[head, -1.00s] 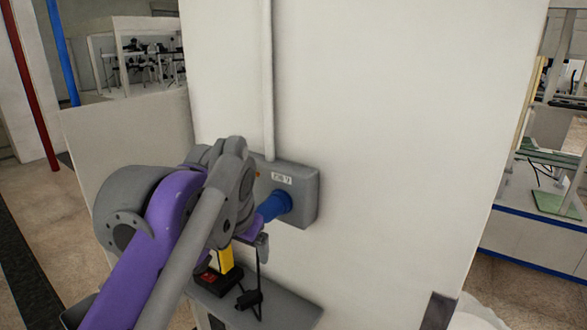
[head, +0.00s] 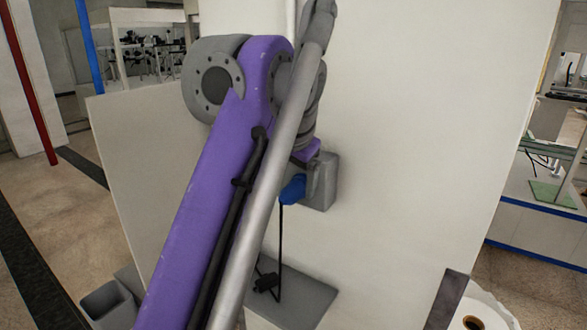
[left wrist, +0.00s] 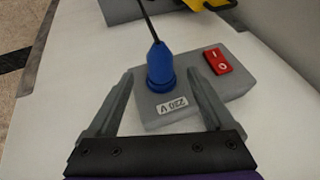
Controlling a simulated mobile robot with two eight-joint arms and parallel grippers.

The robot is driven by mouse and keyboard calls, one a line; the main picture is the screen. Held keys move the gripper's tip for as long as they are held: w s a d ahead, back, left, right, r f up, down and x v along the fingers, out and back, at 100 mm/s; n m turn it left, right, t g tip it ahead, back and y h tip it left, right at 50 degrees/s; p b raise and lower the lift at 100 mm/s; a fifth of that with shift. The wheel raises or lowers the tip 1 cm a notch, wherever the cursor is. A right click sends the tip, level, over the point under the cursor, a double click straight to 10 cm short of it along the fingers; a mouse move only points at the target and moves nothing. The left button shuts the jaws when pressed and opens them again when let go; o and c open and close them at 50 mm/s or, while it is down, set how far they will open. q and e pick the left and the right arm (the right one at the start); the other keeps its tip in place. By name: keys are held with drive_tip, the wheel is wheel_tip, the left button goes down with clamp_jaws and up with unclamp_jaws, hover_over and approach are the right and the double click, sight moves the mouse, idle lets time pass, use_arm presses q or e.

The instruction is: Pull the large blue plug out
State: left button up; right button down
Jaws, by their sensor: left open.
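The large blue plug (left wrist: 159,72) sits in the front of a grey socket box (left wrist: 205,80), which has a "220 V" label and a red rocker switch (left wrist: 217,61). A dark cord runs from the plug's tail. In the head view the plug (head: 293,189) and the box (head: 328,180) show just past my left arm, partly hidden. My left gripper (left wrist: 158,78) is open, with one finger on each side of the plug; gaps show between the fingers and the plug. In the head view most of this gripper is behind my arm. My right gripper is not in view.
The box is mounted on a white wall panel (head: 400,130). A grey shelf (head: 305,297) is below, with the dark cord hanging to it. A yellow object (left wrist: 208,4) shows at the wrist view's top. A grey bin (head: 108,303) stands lower left.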

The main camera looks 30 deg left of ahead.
sight(293, 188)
use_arm(q)
drive_tip(key=x, duration=0.4)
drive_tip(key=shift+w+f+b, duration=0.1)
drive_tip(key=shift+b, duration=0.2)
clamp_jaws()
idle(0.6)
